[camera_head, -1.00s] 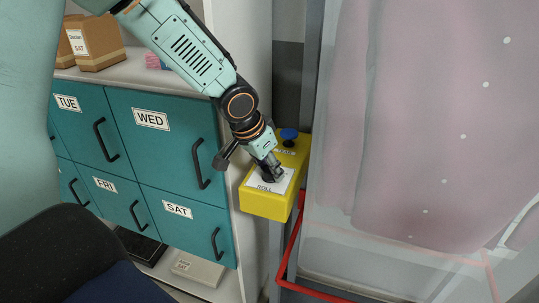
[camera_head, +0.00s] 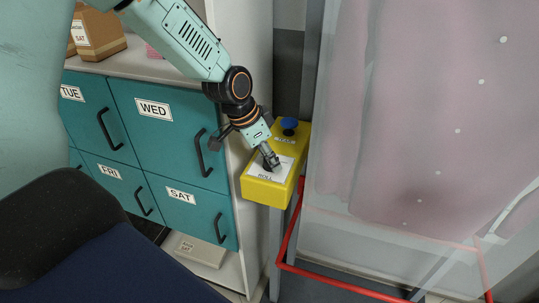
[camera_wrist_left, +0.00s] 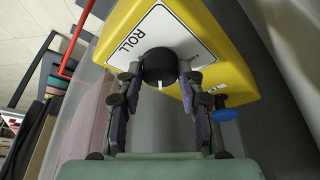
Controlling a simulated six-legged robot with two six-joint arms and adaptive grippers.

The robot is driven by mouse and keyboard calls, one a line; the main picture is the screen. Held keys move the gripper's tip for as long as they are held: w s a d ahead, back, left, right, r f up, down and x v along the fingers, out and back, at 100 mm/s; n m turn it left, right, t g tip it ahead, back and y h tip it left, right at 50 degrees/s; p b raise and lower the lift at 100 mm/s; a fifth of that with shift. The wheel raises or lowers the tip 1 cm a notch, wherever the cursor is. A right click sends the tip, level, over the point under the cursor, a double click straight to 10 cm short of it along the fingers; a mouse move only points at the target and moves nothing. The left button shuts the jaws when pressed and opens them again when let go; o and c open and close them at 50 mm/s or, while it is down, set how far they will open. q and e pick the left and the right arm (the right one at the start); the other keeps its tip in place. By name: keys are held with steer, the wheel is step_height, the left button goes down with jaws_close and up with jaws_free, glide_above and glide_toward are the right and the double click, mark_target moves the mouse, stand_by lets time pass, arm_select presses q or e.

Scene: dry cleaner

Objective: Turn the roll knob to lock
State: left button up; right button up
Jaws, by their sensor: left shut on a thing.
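The roll knob (camera_wrist_left: 159,66) is a black round knob on a white plate marked ROLL, on a yellow control box. In the left wrist view my left gripper (camera_wrist_left: 158,78) has one finger on each side of the knob and is shut on it. In the head view the left gripper (camera_head: 272,164) comes down onto the ROLL plate (camera_head: 256,172) of the yellow box (camera_head: 262,190) and mostly hides the knob. The knob's exact setting is hard to read. My right gripper is not in view.
A blue button (camera_head: 289,124) stands at the back of the yellow box, and it also shows in the left wrist view (camera_wrist_left: 224,115). A red rail (camera_head: 290,232) and a clear-covered pink garment (camera_head: 430,120) are on the right. Teal drawers (camera_head: 165,150) stand on the left.

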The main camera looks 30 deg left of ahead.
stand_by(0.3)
arm_select(q)
steer(key=o, duration=1.2)
steer(key=v, duration=1.2)
steer(key=shift+s+a, duration=0.1)
